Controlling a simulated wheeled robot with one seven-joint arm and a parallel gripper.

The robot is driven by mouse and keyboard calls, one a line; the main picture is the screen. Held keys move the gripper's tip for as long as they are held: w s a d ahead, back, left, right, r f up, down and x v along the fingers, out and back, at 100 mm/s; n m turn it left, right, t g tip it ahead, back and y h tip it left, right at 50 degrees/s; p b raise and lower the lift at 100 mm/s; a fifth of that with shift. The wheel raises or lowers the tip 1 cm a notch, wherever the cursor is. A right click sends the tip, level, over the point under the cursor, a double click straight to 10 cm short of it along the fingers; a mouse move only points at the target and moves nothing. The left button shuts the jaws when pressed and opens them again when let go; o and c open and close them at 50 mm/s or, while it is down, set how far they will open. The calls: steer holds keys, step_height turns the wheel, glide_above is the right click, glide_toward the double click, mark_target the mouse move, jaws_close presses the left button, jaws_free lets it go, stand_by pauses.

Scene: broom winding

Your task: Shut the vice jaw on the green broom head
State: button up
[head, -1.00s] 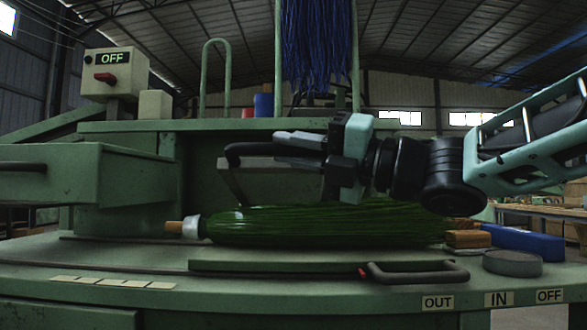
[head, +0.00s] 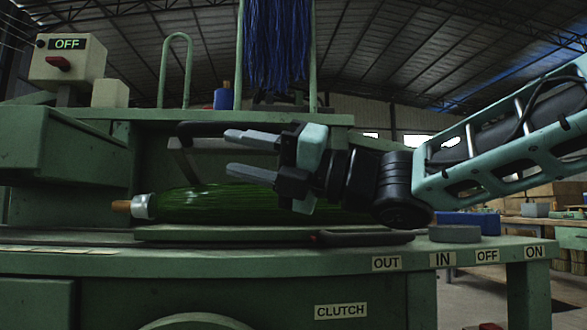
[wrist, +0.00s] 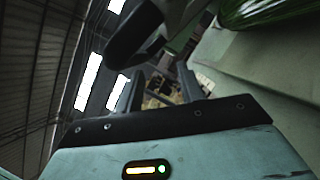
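The green broom head (head: 205,205) lies on the machine's bench, its silver collar (head: 140,206) and wooden stub pointing left; its right end is hidden behind my gripper. Its bristles also show at the top right of the wrist view (wrist: 262,10). The likely vice jaw, a grey plate (head: 183,163) with a black bar handle (head: 205,129), stands behind and above the broom head. My gripper (head: 238,153) is open, fingers spread one above the other and pointing left. The upper finger overlaps the handle in the head view; I cannot tell whether they touch.
A green box arm (head: 65,150) juts in at left. A low dark handle (head: 365,238) lies along the bench front, above the OUT label (head: 386,263). A grey round block (head: 454,233) and blue box (head: 470,222) sit at right. Blue bristles (head: 278,45) hang above.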

steer(key=shift+d, duration=0.1)
steer(key=p+v, duration=0.2)
steer(key=v, duration=1.5)
steer(key=shift+f+p, duration=0.15)
steer(key=shift+p, duration=0.25)
steer(key=shift+d, duration=0.1)
